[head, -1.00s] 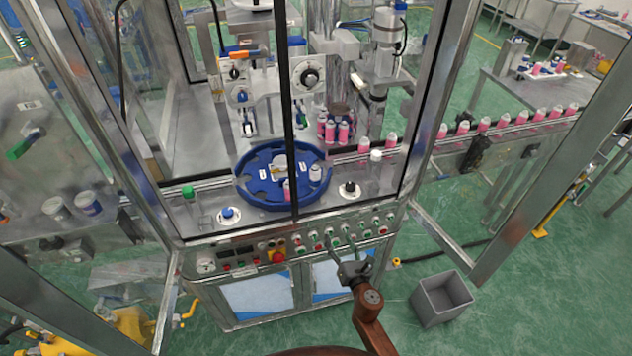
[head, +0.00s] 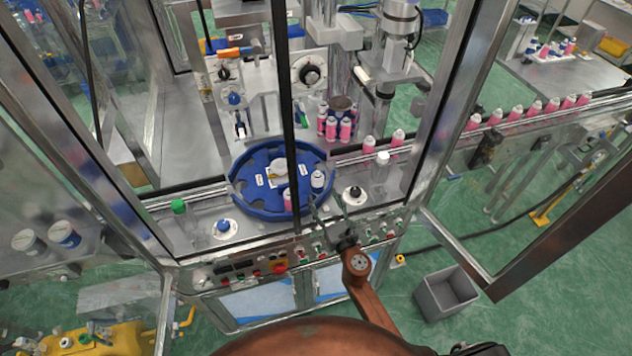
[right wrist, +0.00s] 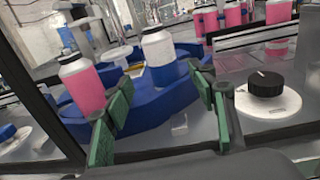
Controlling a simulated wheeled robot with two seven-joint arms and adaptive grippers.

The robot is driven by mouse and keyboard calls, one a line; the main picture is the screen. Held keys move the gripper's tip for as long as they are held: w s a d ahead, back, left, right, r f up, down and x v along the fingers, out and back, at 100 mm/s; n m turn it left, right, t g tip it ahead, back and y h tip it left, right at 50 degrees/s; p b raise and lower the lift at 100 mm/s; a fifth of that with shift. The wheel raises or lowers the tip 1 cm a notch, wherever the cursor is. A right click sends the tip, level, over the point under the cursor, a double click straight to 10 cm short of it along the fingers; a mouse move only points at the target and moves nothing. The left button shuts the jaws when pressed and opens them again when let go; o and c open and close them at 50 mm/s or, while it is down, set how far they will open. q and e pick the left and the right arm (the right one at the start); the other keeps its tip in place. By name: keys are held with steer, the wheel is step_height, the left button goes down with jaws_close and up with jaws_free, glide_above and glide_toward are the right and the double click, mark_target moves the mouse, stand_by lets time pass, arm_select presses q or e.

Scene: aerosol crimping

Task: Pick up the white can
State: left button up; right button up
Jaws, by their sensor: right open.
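The white can (head: 318,179) stands upright in a slot at the right front of the blue round turntable (head: 246,196). In the right wrist view the white can (right wrist: 158,48) is ahead, between the lines of the two fingers, with a blue lower part. A pink can with a white top (right wrist: 82,86) stands left of it; it also shows in the head view (head: 287,200). My right gripper (head: 328,208) is open and empty, just in front of the turntable. Its green-padded fingers (right wrist: 163,95) are short of the can. My left gripper is out of view.
A metal frame post (head: 283,90) rises just left of the can. A black knob (head: 354,194) on a white disc sits right of the turntable, beside a clear white-capped bottle (head: 381,170). Several pink cans (head: 340,128) stand behind. A grey bin (head: 446,296) is on the floor.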

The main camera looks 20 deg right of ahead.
mark_target(320, 188)
steer(key=shift+w+r, duration=0.1)
steer(key=shift+w, duration=1.15)
steer(key=w, duration=0.4)
steer(key=shift+w, duration=0.15)
steer(key=shift+w+a, duration=0.1)
steer(key=shift+w, duration=0.25)
steer(key=c, duration=0.7)
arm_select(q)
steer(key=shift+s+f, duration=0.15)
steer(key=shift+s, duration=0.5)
arm_select(e)
steer(key=c, duration=0.5)
steer(key=shift+c, duration=0.2)
